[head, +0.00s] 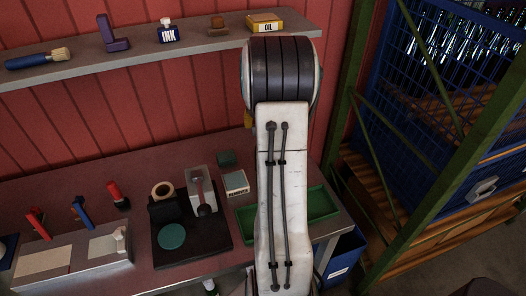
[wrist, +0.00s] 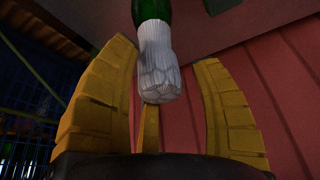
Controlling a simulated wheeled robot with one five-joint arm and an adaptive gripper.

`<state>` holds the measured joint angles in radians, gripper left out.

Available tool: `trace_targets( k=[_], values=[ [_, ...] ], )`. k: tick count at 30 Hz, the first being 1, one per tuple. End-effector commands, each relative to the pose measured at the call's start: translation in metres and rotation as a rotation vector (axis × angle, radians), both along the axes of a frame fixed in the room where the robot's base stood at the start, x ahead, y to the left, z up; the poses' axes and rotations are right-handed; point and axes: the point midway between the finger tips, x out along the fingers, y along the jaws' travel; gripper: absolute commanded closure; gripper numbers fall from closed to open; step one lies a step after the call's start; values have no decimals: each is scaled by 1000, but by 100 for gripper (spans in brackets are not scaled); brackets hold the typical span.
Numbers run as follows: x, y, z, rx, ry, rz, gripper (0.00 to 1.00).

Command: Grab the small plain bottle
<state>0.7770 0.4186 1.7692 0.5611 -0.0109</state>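In the wrist view, a dark green bottle neck with a white, crinkled capsule (wrist: 158,60) hangs into the picture from the top, between my gripper's yellow fingers. My gripper (wrist: 168,50) has its fingers spread, with gaps on both sides of the capsule. A third finger shows behind the capsule, and I cannot tell whether it touches. The rest of this bottle is out of frame, so I cannot tell whether it is the small plain one. In the head view my white arm hides my gripper. A small bottle top (head: 210,286) shows at the bottom edge there.
The workbench (head: 80,195) holds a black stand with a lever press (head: 202,190), a tape roll (head: 163,190), a small box (head: 235,183) and a green tray (head: 320,204). A shelf (head: 130,62) with an ink bottle (head: 168,33) runs above. A blue cage of bottles (head: 440,80) stands right.

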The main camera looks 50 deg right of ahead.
Motion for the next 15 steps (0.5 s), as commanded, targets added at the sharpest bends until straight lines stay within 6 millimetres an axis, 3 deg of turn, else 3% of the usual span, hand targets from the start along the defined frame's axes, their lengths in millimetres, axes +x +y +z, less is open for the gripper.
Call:
trace_targets(
  k=[15],
  values=[
    [0,0,0,0,0,0,89]
  ],
)
